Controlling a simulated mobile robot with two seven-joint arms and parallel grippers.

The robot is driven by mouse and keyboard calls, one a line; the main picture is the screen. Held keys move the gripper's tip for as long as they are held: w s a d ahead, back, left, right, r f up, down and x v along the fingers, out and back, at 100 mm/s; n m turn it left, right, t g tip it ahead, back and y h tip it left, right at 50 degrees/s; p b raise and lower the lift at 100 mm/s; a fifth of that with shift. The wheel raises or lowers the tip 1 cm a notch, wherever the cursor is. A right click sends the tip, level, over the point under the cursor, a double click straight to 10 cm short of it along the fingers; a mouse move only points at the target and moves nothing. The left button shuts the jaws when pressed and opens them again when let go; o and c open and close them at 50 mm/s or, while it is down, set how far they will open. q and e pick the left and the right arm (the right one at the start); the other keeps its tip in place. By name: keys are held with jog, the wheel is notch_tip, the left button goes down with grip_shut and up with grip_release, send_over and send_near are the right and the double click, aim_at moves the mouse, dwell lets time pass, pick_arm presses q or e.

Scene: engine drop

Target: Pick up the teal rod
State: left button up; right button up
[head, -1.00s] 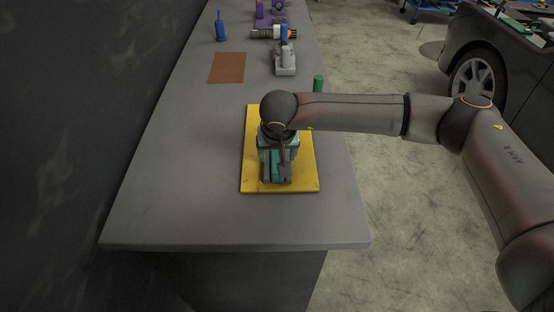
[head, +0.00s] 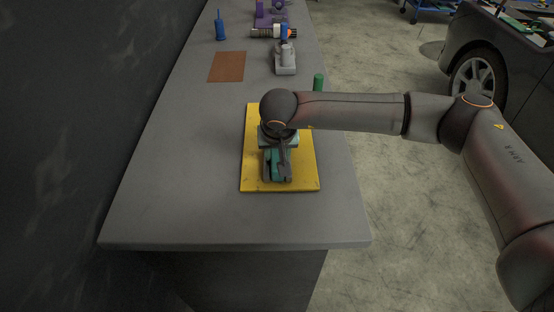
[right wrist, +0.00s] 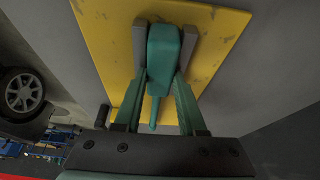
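The teal rod (right wrist: 163,50) has a broad block-like head and a thin stem pointing back toward the palm in the right wrist view. In the head view the teal rod (head: 276,163) shows between my grey fingers, over the yellow mat. My right gripper (right wrist: 164,45) has a grey finger on each side of the head, and the head fills the gap, so it looks shut on it. In the head view my right gripper (head: 277,168) points down at the yellow mat (head: 251,150). Whether the rod still touches the mat is hidden. My left gripper is not in view.
The grey bench (head: 180,170) is clear left of and in front of the mat. A green cylinder (head: 318,83) stands behind my forearm. A grey part (head: 286,60), a brown mat (head: 227,67) and a blue tool (head: 220,28) are farther back. A car is at right.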

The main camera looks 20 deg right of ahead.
grip_shut()
jog(key=shift+r, duration=0.15)
dwell(0.4)
